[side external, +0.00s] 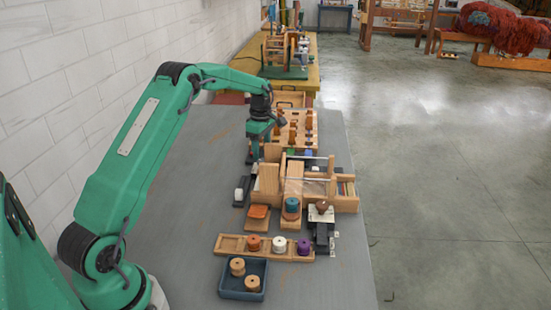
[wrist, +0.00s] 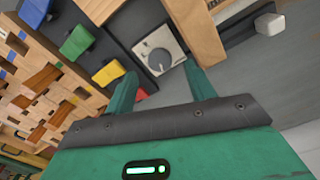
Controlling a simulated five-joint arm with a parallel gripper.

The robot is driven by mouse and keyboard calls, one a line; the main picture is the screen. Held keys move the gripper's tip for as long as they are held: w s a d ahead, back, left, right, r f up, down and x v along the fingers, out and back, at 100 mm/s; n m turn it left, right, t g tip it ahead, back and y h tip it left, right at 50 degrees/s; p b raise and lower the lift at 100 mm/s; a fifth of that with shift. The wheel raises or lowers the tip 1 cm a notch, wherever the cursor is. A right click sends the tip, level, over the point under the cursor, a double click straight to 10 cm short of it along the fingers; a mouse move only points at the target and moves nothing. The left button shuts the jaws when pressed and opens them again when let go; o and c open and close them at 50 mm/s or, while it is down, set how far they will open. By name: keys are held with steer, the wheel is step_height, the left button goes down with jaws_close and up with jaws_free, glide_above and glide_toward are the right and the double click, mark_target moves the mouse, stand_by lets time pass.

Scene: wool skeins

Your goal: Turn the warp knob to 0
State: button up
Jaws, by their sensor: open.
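My gripper (wrist: 160,72) is open, with one green finger on each side of the plate's near part. The dial lies between and just beyond the fingertips, and nothing is held. I cannot tell whether the fingers touch the plate. In the side view my gripper (side external: 255,153) points down at the left of the wooden loom parts; the knob cannot be made out there.
Beside the knob stand yellow (wrist: 108,72), green (wrist: 77,42) and blue (wrist: 34,11) levers, and a wooden block (wrist: 196,32). A white block (wrist: 268,24) sits on a dark rail. Nearer the side camera are a spool rack (side external: 232,244) and a blue tray (side external: 229,285). The left tabletop is clear.

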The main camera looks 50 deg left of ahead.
mark_target(262, 160)
steer(key=shift+r, duration=2.05)
steer(key=m, duration=0.6)
steer(key=shift+m, duration=0.4)
steer(key=m, duration=0.6)
steer(key=shift+f+m, duration=0.1)
steer(key=shift+m, duration=0.2)
steer(key=shift+f, duration=3.9)
steer(key=c, duration=1)
